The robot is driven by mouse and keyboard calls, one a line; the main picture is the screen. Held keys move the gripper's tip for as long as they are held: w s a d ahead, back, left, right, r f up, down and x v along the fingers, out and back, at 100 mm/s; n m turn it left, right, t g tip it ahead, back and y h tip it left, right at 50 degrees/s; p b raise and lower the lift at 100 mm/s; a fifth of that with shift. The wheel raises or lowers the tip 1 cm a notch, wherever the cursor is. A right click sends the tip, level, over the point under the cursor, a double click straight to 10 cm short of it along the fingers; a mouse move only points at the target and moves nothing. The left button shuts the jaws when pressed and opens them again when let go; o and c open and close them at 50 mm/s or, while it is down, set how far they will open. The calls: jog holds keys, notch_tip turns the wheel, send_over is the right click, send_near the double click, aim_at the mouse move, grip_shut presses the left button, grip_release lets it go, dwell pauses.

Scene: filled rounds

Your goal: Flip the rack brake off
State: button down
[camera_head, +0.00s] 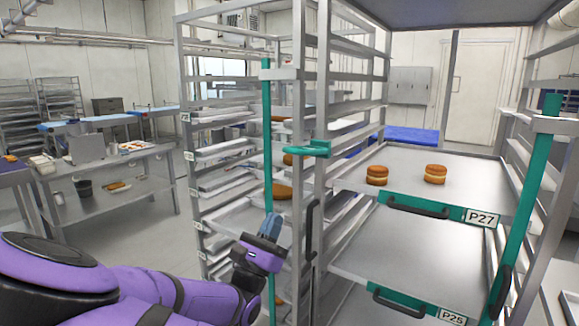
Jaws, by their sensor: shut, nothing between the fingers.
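A tall metal rack (323,100) stands in front of me. A teal lever-like piece (307,148) sticks out at mid-height on its near upright; I cannot tell for sure that it is the brake. A thin teal vertical bar (267,110) runs down the rack's left side. My gripper (270,224) is shut and empty, low in front of the rack, below the lever. It overlaps the teal bar in the picture; I cannot tell whether it touches it. A black vertical handle (311,228) is just right of it.
Right of the lever, a shelf labelled P27 (400,168) holds two filled rounds (435,174). A shelf labelled P25 (400,250) is below, with black handles on both. Another teal post (535,190) stands at right. A steel table (110,175) is at left, with open floor between.

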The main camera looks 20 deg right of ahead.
jog(key=s+a+r+x, duration=0.1)
jog(key=r+x, duration=0.1)
jog(key=x, duration=1.1)
jog(key=shift+s+a, duration=0.15)
jog(key=shift+a, duration=0.2)
